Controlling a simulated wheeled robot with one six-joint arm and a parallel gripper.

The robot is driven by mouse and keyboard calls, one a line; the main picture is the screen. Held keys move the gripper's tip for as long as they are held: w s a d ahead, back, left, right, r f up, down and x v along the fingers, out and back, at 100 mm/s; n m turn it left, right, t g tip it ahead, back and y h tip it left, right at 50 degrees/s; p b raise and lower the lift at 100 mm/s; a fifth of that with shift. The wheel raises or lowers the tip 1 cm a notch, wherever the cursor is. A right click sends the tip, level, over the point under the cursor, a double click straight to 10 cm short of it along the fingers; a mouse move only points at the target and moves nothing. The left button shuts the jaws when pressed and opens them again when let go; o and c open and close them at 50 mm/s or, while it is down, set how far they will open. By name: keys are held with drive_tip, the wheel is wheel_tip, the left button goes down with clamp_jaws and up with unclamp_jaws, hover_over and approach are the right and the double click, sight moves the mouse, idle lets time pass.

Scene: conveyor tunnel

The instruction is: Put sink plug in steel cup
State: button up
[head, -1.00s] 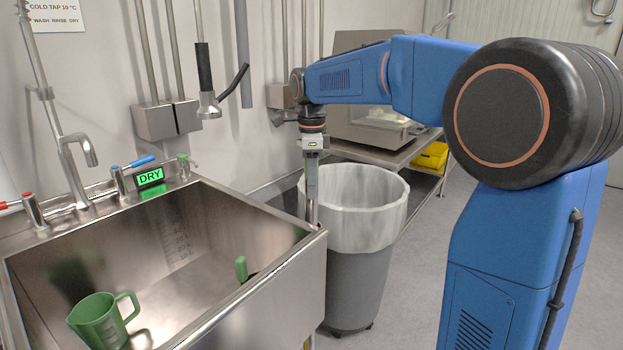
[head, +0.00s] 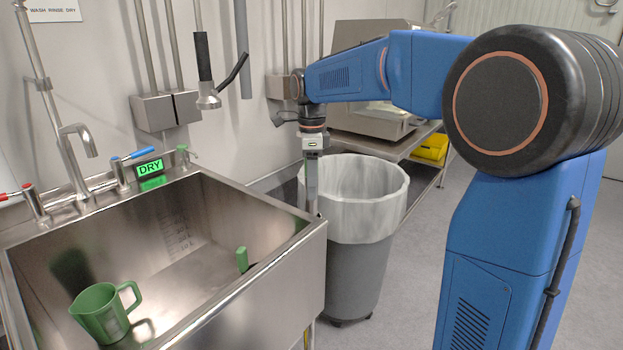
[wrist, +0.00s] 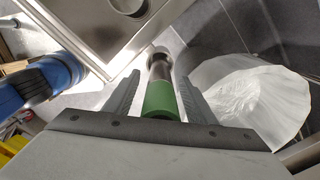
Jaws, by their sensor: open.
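I cannot make out a sink plug or a steel cup for certain in either view. A round dark spot (wrist: 130,5) shows in the steel at the top of the wrist view.
A green jug (head: 100,314) and a small upright green piece (head: 242,259) are in the sink. A grey bin with a white liner (head: 360,215) stands right of the sink. Taps (head: 75,150) and a hanging spray head (head: 207,95) are at the back. Floor to the right is clear.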

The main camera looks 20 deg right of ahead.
wheel_tip(320, 180, up, 16)
drive_tip(key=shift+r, duration=0.7)
idle(1.3)
